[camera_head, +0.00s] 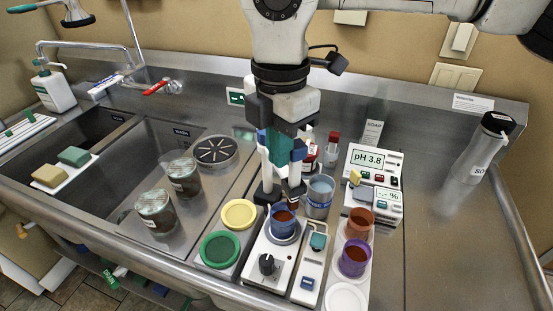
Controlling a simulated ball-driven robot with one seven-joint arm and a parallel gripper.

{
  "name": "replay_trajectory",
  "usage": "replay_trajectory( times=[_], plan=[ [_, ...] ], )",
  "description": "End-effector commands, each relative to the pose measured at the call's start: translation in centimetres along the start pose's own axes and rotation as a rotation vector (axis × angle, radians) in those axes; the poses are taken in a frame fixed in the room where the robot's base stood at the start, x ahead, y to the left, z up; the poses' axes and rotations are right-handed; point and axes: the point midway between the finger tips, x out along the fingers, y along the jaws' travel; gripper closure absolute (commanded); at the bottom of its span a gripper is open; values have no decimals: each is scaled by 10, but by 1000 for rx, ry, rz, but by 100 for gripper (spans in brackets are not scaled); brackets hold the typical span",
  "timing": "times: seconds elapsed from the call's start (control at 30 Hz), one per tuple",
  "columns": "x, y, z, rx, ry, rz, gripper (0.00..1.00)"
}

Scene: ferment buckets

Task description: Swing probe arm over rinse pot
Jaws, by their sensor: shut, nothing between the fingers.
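My gripper (294,192) points down over the middle of the counter, shut and empty, just above and behind a bucket of reddish-brown liquid (283,217). This bucket sits on a white stirrer base with a black knob (267,264). A white upright with teal and blue parts (279,150) stands close against my gripper and may be the probe arm; my gripper and wrist hide much of it. A clear pot of pale liquid (320,192) stands just right of my gripper and may be the rinse pot. I cannot tell where the probe tip is.
A pH meter (372,160) stands right of the pots. Two more buckets, orange-brown (359,222) and purple-rimmed (355,257), stand in front of it. Yellow (239,213) and green (220,249) lids lie left. The right counter is mostly clear, with a grey bottle (483,148).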

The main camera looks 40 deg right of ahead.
Motion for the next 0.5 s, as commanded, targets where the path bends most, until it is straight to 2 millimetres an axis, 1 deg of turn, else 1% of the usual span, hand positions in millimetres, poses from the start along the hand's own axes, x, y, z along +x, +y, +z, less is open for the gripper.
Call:
replay_trajectory(
  times=[0.1,0.37,0.5],
  plan=[
    [0,-3,3,0,0,0,100],
    [0,-2,3,-1,0,0,100],
    [1,-4,7,0,0,0,100]
  ],
)
